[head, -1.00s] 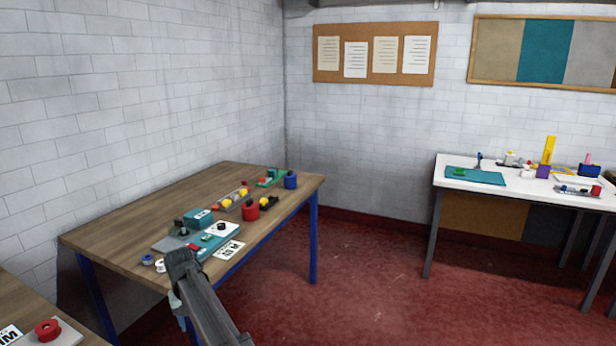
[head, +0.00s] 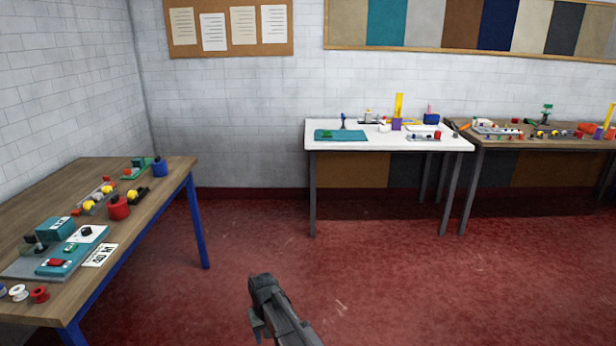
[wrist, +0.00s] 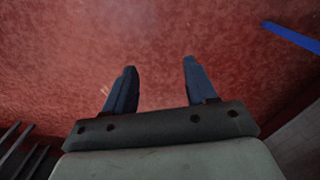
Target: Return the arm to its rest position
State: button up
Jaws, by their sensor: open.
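My arm reaches in from the bottom of the head view, with its dark end over the red floor (head: 400,270). In the wrist view my gripper (wrist: 158,80) has its two dark fingers spread apart with nothing between them. In the head view the fingers themselves are hard to make out. My gripper is clear of every table.
A wooden table (head: 50,190) with blue legs stands at left, holding a teal machine (head: 60,260), spools and a red pot (head: 118,208). A white table (head: 400,142) and another wooden table (head: 550,140) stand along the back wall. The floor between is free.

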jog(key=s+d+f+m, duration=0.2)
jog(key=s+d, duration=0.2)
jog(key=d, duration=0.6)
jog(key=s+d+f+m, duration=0.1)
jog(key=s+d+f, duration=0.15)
jog(key=d, duration=0.75)
jog(key=s+d+f+m, duration=0.15)
jog(key=s+d, duration=0.25)
jog(key=d, duration=0.6)
jog(key=s+f+g, duration=0.3)
jog(key=s+f, duration=0.7)
jog(key=s, duration=0.5)
jog(key=s+f+g, duration=0.4)
jog(key=s+f, duration=0.6)
jog(key=s, duration=0.4)
jog(key=shift+s+a+f, duration=0.25)
jog(key=shift+s, duration=0.1)
